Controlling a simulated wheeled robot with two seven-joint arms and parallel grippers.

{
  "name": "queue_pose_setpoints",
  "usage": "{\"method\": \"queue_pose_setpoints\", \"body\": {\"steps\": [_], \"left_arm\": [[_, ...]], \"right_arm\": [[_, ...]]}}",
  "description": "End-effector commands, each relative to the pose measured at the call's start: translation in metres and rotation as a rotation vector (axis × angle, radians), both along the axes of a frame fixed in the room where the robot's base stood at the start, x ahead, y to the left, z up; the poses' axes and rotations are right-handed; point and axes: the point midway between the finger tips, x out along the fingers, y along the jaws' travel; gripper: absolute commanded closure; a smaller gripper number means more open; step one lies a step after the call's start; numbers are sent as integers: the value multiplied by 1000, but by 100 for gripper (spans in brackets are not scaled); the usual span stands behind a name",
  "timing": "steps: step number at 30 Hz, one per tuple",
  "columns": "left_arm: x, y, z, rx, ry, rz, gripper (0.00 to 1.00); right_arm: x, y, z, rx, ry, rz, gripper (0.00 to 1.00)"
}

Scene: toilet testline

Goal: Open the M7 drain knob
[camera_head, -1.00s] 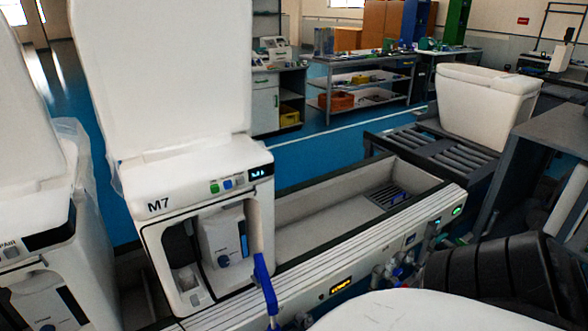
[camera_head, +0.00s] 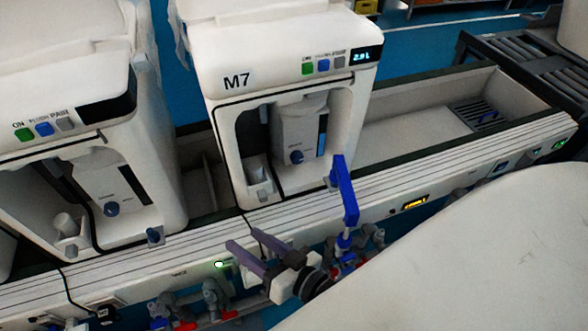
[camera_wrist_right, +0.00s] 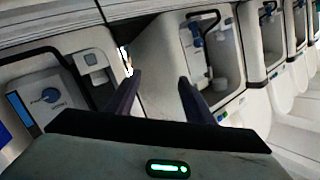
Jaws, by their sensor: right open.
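The M7 unit (camera_head: 235,82) is a white testing station with an M7 label, standing upper centre in the head view. A dark blue round knob (camera_head: 297,156) sits on the panel in its recess. A bright blue lever (camera_head: 345,190) stands upright in front of its lower right corner, above the pipework. I cannot tell which of these is the drain knob. My right gripper (camera_head: 245,243) is open and empty, below and left of the blue lever and apart from it. Its dark fingers (camera_wrist_right: 160,80) show spread in the right wrist view. My left gripper is not in view.
A similar white unit (camera_head: 80,150) stands to the left. The ribbed line edge (camera_head: 470,170) runs across in front of the units. Pipes and red and blue fittings (camera_head: 212,295) lie below it. A grey trough (camera_head: 425,125) is to the right of M7.

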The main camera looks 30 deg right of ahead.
Motion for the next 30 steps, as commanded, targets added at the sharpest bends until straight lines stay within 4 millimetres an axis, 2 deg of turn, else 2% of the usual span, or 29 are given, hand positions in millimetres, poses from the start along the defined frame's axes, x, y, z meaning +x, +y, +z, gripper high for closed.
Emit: {"method": "queue_pose_setpoints", "body": {"steps": [1,3,7,9,13,15,20,30], "left_arm": [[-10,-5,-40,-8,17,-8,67],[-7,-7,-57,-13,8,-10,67],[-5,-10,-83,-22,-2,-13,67],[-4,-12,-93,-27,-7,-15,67],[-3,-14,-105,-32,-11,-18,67],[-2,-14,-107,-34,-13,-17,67],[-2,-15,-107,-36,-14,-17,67],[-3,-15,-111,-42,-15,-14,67]], "right_arm": [[24,-8,-18,94,-93,-64,52],[47,-30,-16,219,-201,-180,52],[74,-85,-29,385,-344,-421,52],[81,-115,-39,440,-393,-544,52],[82,-156,-58,491,-447,-723,52],[81,-169,-63,501,-461,-782,52],[86,-184,-64,508,-474,-834,52],[135,-216,-51,507,-475,-833,52]]}}
